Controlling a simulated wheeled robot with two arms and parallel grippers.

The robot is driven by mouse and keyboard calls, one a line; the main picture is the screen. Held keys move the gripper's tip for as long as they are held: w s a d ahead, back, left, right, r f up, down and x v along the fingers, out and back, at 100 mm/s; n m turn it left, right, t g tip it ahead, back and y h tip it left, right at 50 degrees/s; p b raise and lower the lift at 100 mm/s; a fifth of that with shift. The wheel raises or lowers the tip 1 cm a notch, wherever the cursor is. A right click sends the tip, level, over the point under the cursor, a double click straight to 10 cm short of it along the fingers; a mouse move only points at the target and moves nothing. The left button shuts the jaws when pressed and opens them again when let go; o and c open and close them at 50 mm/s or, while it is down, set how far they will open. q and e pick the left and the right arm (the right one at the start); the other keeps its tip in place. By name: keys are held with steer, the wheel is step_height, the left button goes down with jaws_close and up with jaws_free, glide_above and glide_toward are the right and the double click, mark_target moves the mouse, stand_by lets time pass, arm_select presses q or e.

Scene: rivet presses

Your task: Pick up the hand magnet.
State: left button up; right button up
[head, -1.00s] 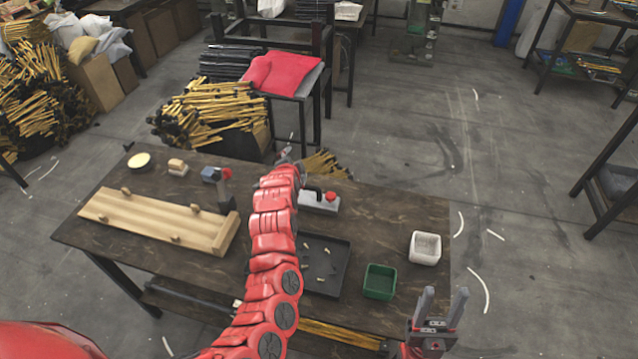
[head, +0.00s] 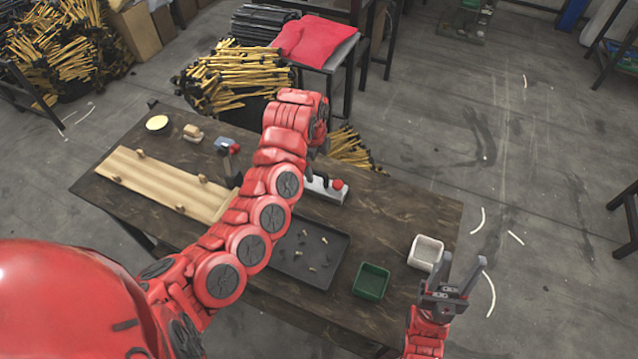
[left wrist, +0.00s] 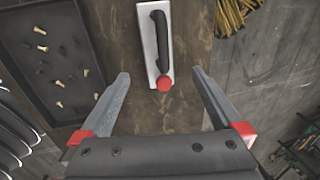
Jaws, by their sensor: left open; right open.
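The hand magnet is a pale flat block (left wrist: 150,44) with a black handle and a red knob. It lies on the table and shows upright in the left wrist view, just beyond and between my open left fingertips. In the head view the hand magnet (head: 328,192) is partly hidden behind my left arm. My left gripper (left wrist: 160,82) is open and empty, above the red-knob end. In the head view my left fingers are mostly hidden by the arm. My right gripper (head: 465,268) is open and empty near the table's right front corner.
A black tray (head: 338,262) with several small pieces lies beside the magnet. A green bin (head: 371,281) and a white bin (head: 425,252) stand to its right.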

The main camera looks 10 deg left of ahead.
arm_select(q)
steer(key=b, duration=0.1)
glide_above(318, 184)
steer(key=s, duration=0.1)
step_height(318, 184, down, 5)
steer(key=shift+d+f, duration=0.1)
steer(key=shift+d, duration=0.05)
steer(key=shift+w+a+f+p, duration=0.1)
steer(key=shift+w+f+p, duration=0.05)
steer(key=shift+f, duration=0.85)
steer(key=shift+w+a+f+p, duration=0.1)
steer(key=shift+f+p, duration=0.05)
steer(key=shift+f, duration=0.8)
steer(key=shift+w+f+p, duration=0.15)
steer(key=shift+f, duration=0.85)
jaws_close()
